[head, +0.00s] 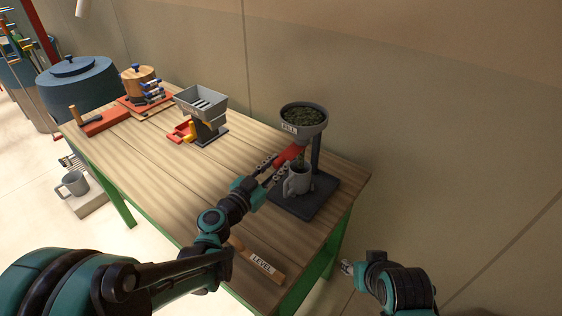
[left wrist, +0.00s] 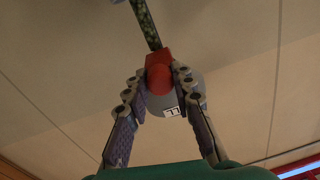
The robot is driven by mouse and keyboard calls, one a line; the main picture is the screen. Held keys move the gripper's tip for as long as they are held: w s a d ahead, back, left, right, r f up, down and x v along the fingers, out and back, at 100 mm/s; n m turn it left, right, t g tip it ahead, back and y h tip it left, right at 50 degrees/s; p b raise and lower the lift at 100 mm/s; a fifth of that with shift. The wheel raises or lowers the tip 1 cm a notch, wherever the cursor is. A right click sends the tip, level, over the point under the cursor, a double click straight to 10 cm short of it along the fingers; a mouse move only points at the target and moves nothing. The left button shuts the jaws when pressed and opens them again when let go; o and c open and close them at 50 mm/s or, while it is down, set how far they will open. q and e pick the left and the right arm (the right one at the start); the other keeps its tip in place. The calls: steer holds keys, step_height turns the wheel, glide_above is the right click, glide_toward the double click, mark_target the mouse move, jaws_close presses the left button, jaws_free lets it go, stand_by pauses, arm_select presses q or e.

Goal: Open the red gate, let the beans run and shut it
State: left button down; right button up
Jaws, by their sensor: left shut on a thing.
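The grey hopper marked FILL (head: 318,130) stands on a post over a dark base at the table's right end, with green beans in its top. The red gate (head: 287,156) sticks out to the left under the hopper. My left gripper (head: 276,170) is shut on it; in the left wrist view the red gate (left wrist: 158,76) sits between both fingertips. A narrow green-speckled strip (left wrist: 147,24) shows beyond it. A grey mug (head: 297,183) stands upright on the base below the hopper; its contents are not clear. My right gripper (head: 347,268) hangs off the table's right side, its fingers too small to read.
A wooden strip marked LEVEL (head: 259,262) lies at the table's front edge. A grey slotted hopper (head: 202,103) with red and yellow parts, and a wooden drum (head: 139,82) on a red base stand further left.

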arm_select(q)
steer(key=shift+s+a, duration=0.45)
steer(key=shift+s, duration=0.1)
steer(key=c, duration=1.3)
jaws_free()
steer(key=shift+o, duration=0.2)
steer(key=v, duration=1.2)
steer(key=shift+d+f, duration=0.1)
steer(key=shift+d, duration=0.05)
